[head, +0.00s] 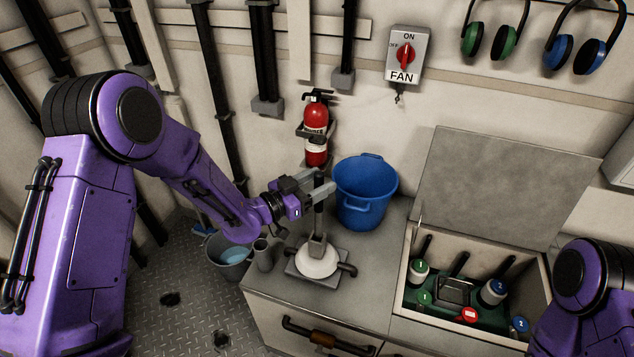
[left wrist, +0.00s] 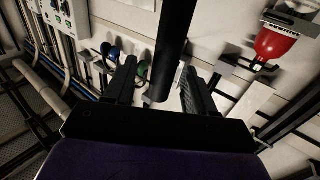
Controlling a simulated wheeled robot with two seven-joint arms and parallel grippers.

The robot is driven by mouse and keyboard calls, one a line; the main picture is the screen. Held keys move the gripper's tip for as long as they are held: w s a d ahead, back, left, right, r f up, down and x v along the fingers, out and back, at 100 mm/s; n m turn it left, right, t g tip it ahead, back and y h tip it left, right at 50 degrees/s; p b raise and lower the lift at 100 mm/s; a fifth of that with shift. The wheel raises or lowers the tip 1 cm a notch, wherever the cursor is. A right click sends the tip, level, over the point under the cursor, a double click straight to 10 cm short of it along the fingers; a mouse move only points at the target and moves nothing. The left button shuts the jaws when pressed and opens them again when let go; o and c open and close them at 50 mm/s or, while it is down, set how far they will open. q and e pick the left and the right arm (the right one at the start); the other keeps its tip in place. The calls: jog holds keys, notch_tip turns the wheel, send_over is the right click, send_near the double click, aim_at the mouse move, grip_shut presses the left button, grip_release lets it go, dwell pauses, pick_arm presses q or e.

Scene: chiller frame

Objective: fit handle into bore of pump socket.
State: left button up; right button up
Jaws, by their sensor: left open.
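The dark handle (head: 319,218) stands about upright over the pump, its lower end at the grey pump socket (head: 317,245). I cannot tell how deep it sits in the bore. The pump has a white rounded body (head: 318,264) on a square plate on the counter. My left gripper (head: 320,184) is open around the upper part of the handle. In the left wrist view the dark handle (left wrist: 172,45) runs between the two spread fingers (left wrist: 160,85), with a gap visible on each side. My right gripper is out of view; only part of that arm shows at lower right.
A blue bucket (head: 364,193) stands behind the pump, and a red fire extinguisher (head: 316,130) hangs on the wall. A grey cup (head: 262,256) stands left of the pump. An open chest (head: 401,301) with bottles is at right. Bare counter (head: 372,290) lies between pump and chest.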

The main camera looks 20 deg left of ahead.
pick_arm(q)
jog(key=b+v, duration=0.3)
jog(key=v, duration=0.8)
jog(key=s+a+f+n+g+y, duration=0.2)
jog(key=s+f+n+y, duration=0.25)
jog(key=f, duration=0.65)
jog(key=s+a+f+n+g+y, duration=0.15)
jog(key=s+f+n+y, duration=0.3)
jog(key=f, duration=0.65)
jog(key=s+a+f+n+g+y, duration=0.1)
jog(key=s+f+g, duration=0.1)
jog(key=s, duration=0.4)
jog(key=s+a+f+n+g+y, duration=0.1)
jog(key=s+f+n+g+y, duration=0.1)
jog(key=s+f, duration=0.3)
jog(key=s+a+f+n+g+y+b, duration=0.1)
jog(key=s+f+n+g+y, duration=0.1)
jog(key=s, duration=0.6)
jog(key=shift+f+g, duration=0.8)
jog(key=shift+g, duration=0.15)
jog(key=shift+a, duration=0.15)
